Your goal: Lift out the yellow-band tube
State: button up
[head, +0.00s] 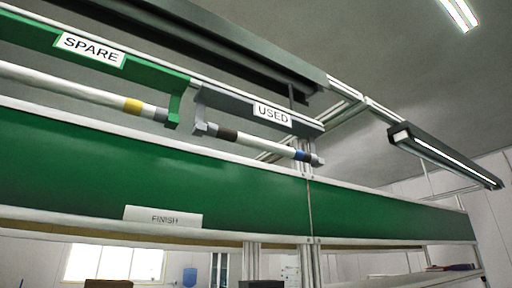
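The yellow-band tube (78,92) is a long white tube with a yellow band (133,105) near its dark right end. It lies roughly level under the green holder (150,72) labelled SPARE, with its right end at the holder's end bracket (176,104). Its left end runs out of the picture. My gripper does not show in the head view.
A grey holder (211,101) labelled USED carries a tube (262,143) with dark and blue bands, just right of the SPARE holder. A green panel (140,180) labelled FINISH runs below both. A lamp bar (444,156) hangs at the right.

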aim_at(13, 73)
jog(key=u, duration=1.55)
